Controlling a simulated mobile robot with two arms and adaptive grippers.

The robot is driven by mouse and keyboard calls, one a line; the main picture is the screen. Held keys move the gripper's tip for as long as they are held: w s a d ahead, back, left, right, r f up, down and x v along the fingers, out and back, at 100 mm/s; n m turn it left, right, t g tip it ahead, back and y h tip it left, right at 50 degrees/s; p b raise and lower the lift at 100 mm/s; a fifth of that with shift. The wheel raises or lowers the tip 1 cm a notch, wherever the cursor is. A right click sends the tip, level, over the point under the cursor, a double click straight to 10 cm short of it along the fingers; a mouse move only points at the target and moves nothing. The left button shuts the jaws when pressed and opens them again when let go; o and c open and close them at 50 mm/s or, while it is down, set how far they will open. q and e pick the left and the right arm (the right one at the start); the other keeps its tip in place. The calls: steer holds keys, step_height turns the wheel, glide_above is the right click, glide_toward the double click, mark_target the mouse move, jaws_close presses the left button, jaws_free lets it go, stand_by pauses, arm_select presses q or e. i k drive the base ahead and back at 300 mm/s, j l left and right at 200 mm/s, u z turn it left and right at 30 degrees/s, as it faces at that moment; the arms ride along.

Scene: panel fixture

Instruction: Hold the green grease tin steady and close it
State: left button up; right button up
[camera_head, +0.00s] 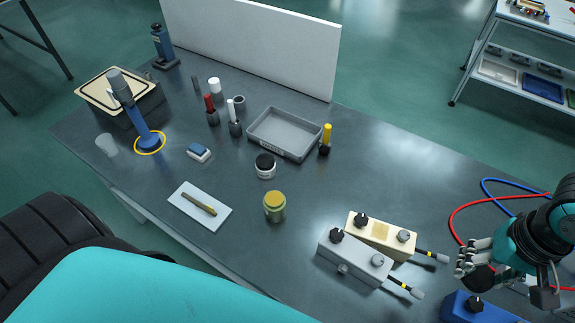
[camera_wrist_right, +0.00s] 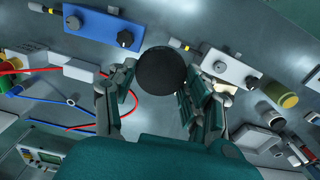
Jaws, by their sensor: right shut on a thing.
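The green grease tin (camera_head: 274,207) stands upright near the front middle of the bench, with a yellow top; I cannot tell whether that is a lid or the contents. It also shows at the right of the right wrist view (camera_wrist_right: 283,94). My right gripper (camera_head: 474,268) is at the far right, well away from the tin, above the bench by a blue box. It is shut on a round black disc-like object (camera_wrist_right: 162,71), seen between its fingers in the right wrist view. My left gripper is not in view.
A cream box (camera_head: 381,236) and a grey box (camera_head: 352,262) with knobs lie between the tin and my right gripper. A blue box (camera_head: 475,308) and red and blue hoses are close to the gripper. A black-topped jar (camera_head: 265,166) and grey tray (camera_head: 284,134) are behind the tin.

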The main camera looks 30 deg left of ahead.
mark_target(274, 202)
steer(key=k+j+z, duration=0.1)
steer(key=k+j, duration=1.1)
steer(key=j, duration=0.15)
